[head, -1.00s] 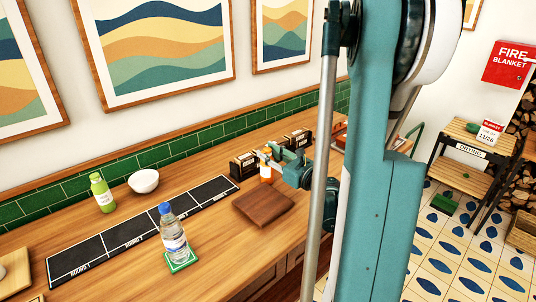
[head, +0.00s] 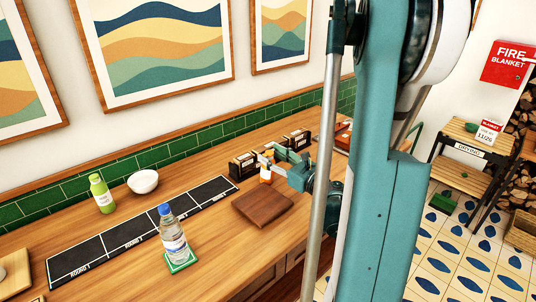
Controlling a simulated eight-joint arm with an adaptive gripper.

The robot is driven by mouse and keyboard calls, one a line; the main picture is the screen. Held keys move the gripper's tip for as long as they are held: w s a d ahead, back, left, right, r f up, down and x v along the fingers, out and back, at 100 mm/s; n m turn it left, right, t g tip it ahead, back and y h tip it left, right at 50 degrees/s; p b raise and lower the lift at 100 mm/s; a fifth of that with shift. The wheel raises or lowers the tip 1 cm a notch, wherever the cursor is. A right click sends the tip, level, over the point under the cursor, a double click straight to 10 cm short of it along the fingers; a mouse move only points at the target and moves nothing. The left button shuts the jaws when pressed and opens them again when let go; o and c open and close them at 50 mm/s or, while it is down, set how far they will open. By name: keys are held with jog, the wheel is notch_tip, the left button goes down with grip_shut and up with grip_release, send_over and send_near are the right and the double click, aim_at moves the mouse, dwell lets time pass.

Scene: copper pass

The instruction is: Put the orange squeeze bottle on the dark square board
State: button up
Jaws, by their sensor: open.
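The orange squeeze bottle (head: 266,176) stands on the wooden counter, just behind the board; its upper part is partly hidden by my gripper. The dark square board (head: 262,208) is brown wood, lies flat on the counter and looks bare. My gripper (head: 266,160) is open at the upper part of the bottle. I cannot tell whether the bottle is between the fingers or behind them.
Dark boxes (head: 244,165) stand close behind the bottle. A long black strip (head: 150,228) lies to the left. A water bottle (head: 173,238) on a green coaster, a green bottle (head: 102,195) and a white bowl (head: 143,181) stand farther left.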

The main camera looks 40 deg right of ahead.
jog(key=s+p, duration=0.1)
jog(key=s, duration=0.8)
jog(key=shift+s, duration=0.15)
dwell(0.9)
jog(key=w+a+n+g+y, duration=0.2)
jog(key=a+n+g, duration=0.2)
jog(key=a+n, duration=0.65)
jog(key=w+a+n+g+y, duration=0.1)
jog(key=w+a+n+g, duration=0.35)
jog(key=a, duration=1.05)
jog(key=s+a+r+n+g+h, duration=0.2)
jog(key=s+a+r+n+h, duration=0.1)
jog(key=s+a+n, duration=1.2)
jog(key=shift+s+n, duration=1.3)
jog(key=shift+n, duration=1.6)
